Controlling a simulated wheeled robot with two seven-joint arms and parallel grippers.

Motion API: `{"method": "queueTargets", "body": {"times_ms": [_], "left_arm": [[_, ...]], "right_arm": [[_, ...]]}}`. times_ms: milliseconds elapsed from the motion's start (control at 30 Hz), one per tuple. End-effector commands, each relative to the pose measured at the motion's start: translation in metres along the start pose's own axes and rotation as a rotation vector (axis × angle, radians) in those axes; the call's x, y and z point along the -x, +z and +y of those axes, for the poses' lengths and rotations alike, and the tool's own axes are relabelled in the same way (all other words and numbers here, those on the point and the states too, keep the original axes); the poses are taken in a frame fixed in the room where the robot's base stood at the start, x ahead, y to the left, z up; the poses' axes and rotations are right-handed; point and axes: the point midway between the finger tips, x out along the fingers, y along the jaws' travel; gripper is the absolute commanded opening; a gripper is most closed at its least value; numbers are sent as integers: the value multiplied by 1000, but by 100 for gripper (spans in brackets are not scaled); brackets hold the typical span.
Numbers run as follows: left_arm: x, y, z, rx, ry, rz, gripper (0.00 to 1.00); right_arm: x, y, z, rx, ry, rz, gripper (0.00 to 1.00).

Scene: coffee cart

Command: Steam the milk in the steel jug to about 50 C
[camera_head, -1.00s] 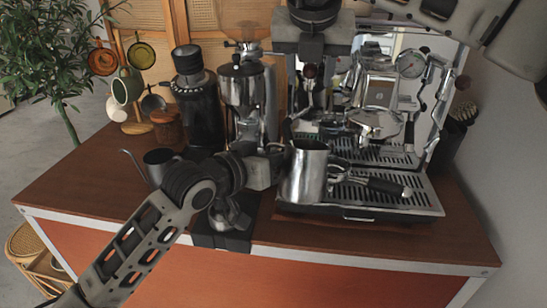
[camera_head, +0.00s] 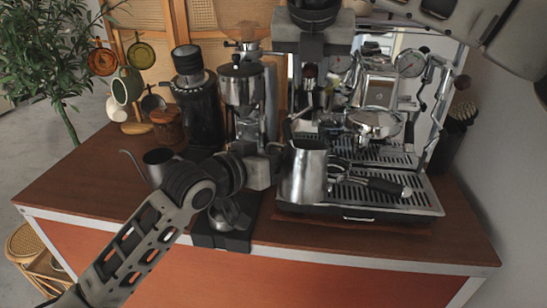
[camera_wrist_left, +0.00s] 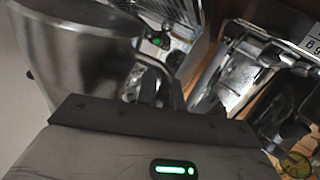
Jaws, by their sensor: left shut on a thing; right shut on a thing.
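The steel jug (camera_head: 303,178) is upright at the front left of the espresso machine (camera_head: 375,95), over the left end of its drip tray. I cannot tell whether it touches the tray. My left gripper (camera_head: 277,160) is shut on the jug's handle, on the jug's left side. The wrist view shows the jug (camera_wrist_left: 75,50) large at the upper left, with its curved handle (camera_wrist_left: 157,75) at the jaws. A thin metal wand (camera_head: 288,128) slants down to the jug's mouth; its tip is hidden. My right gripper (camera_head: 310,78) points down, shut on a small dark part of the machine.
A portafilter (camera_head: 385,186) lies on the drip tray (camera_head: 425,200), right of the jug. A grinder (camera_head: 243,95), a black grinder (camera_head: 198,110) and a kettle (camera_head: 158,165) stand to the left. A small steel vessel (camera_head: 226,214) is on a dark mat (camera_head: 235,243) below my left arm.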

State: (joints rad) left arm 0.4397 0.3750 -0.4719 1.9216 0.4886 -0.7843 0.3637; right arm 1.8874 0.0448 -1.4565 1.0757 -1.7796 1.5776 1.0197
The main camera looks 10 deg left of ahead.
Motion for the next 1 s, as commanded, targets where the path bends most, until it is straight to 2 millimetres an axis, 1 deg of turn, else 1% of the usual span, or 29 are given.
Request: {"method": "queueTargets", "body": {"times_ms": [33, 833, 1000], "left_arm": [[1, -9, 3, 2, 9, 21, 0], [1, -9, 3, 2, 8, 21, 0], [1, -9, 3, 2, 7, 21, 0]], "right_arm": [[3, 3, 0, -2, 1, -5, 6], [29, 26, 0, -2, 2, -12, 7], [30, 27, 0, -2, 2, -11, 6]]}}
